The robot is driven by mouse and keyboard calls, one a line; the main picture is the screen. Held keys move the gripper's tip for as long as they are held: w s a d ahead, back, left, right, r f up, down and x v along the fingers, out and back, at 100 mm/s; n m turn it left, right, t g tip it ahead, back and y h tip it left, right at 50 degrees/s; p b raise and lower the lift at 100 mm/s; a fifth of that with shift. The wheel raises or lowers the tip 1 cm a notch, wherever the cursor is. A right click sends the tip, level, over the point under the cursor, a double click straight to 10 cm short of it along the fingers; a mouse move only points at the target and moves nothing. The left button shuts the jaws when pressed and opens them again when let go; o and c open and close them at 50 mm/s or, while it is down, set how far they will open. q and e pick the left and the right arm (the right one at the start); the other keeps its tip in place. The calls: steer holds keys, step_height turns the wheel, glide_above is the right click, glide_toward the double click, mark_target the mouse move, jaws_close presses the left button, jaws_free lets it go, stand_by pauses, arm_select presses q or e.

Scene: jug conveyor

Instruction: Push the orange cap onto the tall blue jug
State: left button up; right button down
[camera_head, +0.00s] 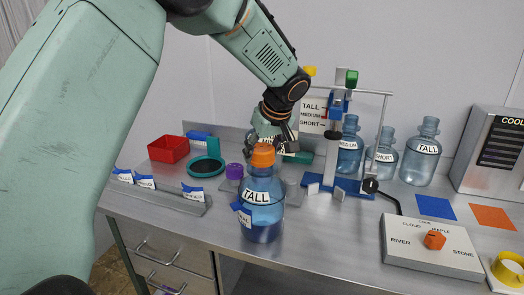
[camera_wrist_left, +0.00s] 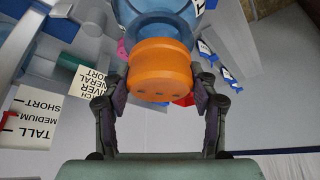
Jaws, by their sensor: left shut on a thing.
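The tall blue jug (camera_head: 262,222) stands upright near the front edge of the steel bench, with a white label and a blue tag on its side. The orange cap (camera_head: 263,155) is at the top of the jug's neck. In the left wrist view the cap (camera_wrist_left: 160,68) lies between the two fingers, with the jug (camera_wrist_left: 165,12) beyond it. My left gripper (camera_wrist_left: 160,98) is shut on the cap; in the head view it reaches in from behind and above (camera_head: 272,138). I cannot tell how far down the cap sits. My right gripper is not in view.
A purple cap (camera_head: 235,171) is left of the jug. A blue-based press stand (camera_head: 337,190) and several jugs are behind right. A control box (camera_head: 432,250) is at right.

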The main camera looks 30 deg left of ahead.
arm_select(q)
steer(key=shift+f, duration=0.35)
steer(key=shift+c, duration=0.2)
stand_by(0.4)
steer(key=shift+f+b, duration=0.25)
steer(key=shift+b, duration=0.15)
steer(key=shift+f, duration=0.1)
steer(key=o, duration=0.9)
steer(key=shift+o, duration=0.2)
steer(key=shift+o, duration=1.3)
